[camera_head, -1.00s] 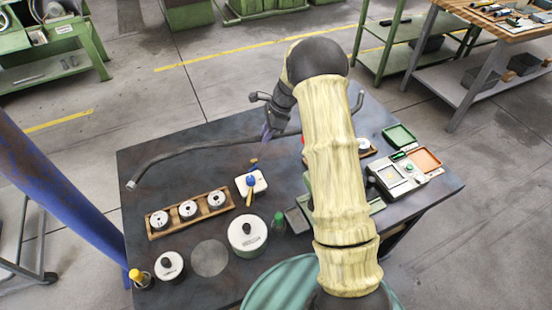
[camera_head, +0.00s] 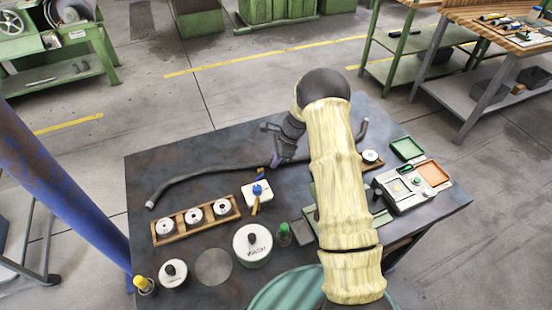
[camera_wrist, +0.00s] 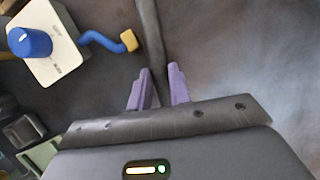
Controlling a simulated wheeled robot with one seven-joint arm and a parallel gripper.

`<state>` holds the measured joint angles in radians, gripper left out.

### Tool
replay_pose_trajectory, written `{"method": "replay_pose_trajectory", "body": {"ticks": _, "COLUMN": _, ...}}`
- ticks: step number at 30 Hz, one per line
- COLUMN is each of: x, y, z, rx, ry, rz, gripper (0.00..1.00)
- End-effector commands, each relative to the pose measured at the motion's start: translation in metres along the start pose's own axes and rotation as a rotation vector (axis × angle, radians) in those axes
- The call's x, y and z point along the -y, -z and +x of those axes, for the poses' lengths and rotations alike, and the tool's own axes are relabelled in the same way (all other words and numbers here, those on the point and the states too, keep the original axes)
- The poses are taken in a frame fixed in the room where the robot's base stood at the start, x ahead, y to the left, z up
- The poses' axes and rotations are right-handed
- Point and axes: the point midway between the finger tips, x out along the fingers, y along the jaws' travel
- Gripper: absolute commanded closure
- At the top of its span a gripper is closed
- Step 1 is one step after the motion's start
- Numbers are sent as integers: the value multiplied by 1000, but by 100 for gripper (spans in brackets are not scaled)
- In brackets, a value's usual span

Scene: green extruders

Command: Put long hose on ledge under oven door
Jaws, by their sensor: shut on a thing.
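The long hose (camera_head: 205,172) is dark grey with a pale end at the left. It runs across the far part of the dark table, bends up at its right end and passes partly behind my arm. My gripper (camera_head: 277,160) is shut on it near its middle. In the wrist view the hose (camera_wrist: 151,42) runs away from between the purple fingertips of my gripper (camera_wrist: 159,84). I cannot tell whether the hose touches the table. No oven door or ledge shows in these views.
On the dark table (camera_head: 150,176), a white box with a blue knob (camera_head: 256,190) is close to my gripper. A wooden tray (camera_head: 157,239) of round parts, white canisters (camera_head: 252,245) and a grey device (camera_head: 405,187) stand nearer. A blue post (camera_head: 60,180) rises at left.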

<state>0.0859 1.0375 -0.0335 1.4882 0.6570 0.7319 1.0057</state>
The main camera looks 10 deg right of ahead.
Motion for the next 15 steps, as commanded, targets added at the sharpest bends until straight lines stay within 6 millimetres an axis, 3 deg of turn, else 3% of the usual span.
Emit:
{"method": "replay_pose_trajectory", "body": {"ticks": 4, "x": 0, "y": -1, "z": -1, "rx": 2, "ry": 0, "rz": 1, "gripper": 100}}
{"method": "replay_pose_trajectory", "body": {"ticks": 5, "x": 0, "y": 0, "z": 0, "rx": 1, "ry": -1, "rz": 1, "gripper": 79}}
{"method": "replay_pose_trajectory", "body": {"ticks": 8, "x": 0, "y": 0, "z": 0, "rx": 1, "ry": -1, "rz": 1, "gripper": 59}}
{"method": "replay_pose_trajectory", "body": {"ticks": 15, "x": 0, "y": 0, "z": 0, "rx": 1, "ry": 0, "rz": 2, "gripper": 59}}
